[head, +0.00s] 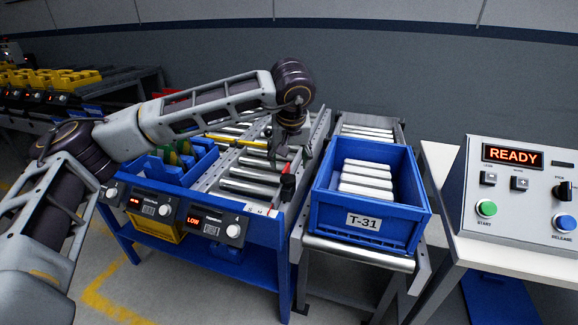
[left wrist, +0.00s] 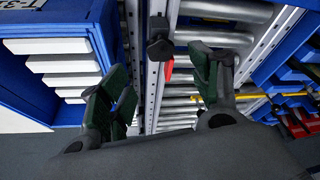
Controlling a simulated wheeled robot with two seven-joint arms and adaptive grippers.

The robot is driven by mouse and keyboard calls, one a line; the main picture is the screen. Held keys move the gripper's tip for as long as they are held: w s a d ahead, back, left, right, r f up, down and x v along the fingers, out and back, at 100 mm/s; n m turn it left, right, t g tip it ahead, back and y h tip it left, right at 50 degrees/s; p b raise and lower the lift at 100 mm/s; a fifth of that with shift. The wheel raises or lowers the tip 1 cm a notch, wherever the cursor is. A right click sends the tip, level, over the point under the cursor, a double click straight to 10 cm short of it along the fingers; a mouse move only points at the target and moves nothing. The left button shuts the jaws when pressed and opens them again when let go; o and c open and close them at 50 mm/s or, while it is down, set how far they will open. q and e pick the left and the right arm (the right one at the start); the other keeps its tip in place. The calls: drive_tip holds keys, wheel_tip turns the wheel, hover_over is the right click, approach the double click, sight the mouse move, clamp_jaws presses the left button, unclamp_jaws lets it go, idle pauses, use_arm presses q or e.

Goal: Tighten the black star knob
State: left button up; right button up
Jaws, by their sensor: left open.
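The black knob (head: 287,188) sits on the rail at the right edge of the roller conveyor. A small red piece (head: 286,168) shows just behind it. In the left wrist view the knob (left wrist: 160,49) lies beyond the fingertips, between the two finger lines, with the red piece (left wrist: 168,71) beside it. My left gripper (head: 291,158) is open and empty, pointing down over the conveyor a little behind the knob. Its green-padded fingers (left wrist: 160,80) are spread wide and appear apart from the knob. My right gripper is in neither view.
A blue tote (head: 408,208) labelled T-31, holding white boxes, stands right of the knob. A control panel (head: 515,205) reading READY stands farther right. A blue bin (head: 175,172) with coloured parts lies left of the rollers. Small display boxes (head: 207,222) line the front edge.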

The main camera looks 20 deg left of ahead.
use_arm(q)
drive_tip(key=shift+v, duration=1.55)
